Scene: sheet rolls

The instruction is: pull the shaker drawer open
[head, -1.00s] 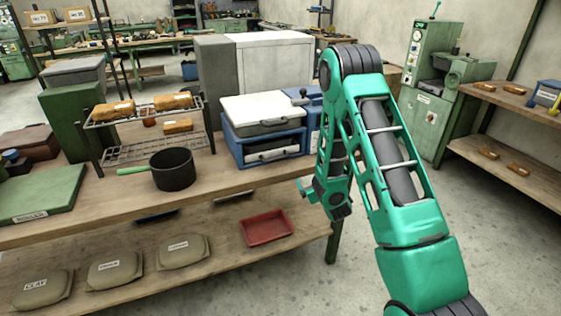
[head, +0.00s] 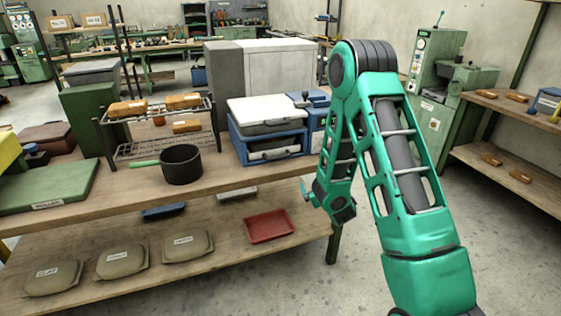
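The shaker is probably the blue box (head: 238,147) with a white lid (head: 265,110) on the workbench, left of my arm. A drawer front with a pale bar handle (head: 274,153) sits low in its front face and looks shut. A second handle shows on the grey-white part above it. My gripper (head: 306,191) hangs at the bench's right end, lower than the drawer and to its right, apart from it. My arm's links hide much of the gripper, and its fingers are too small to read.
A black pot (head: 181,165) with a green handle stands left of the blue box, before a wire rack (head: 150,150) of rolls. A red tray (head: 269,227) and several labelled bags lie on the lower shelf. The floor right of the bench is clear.

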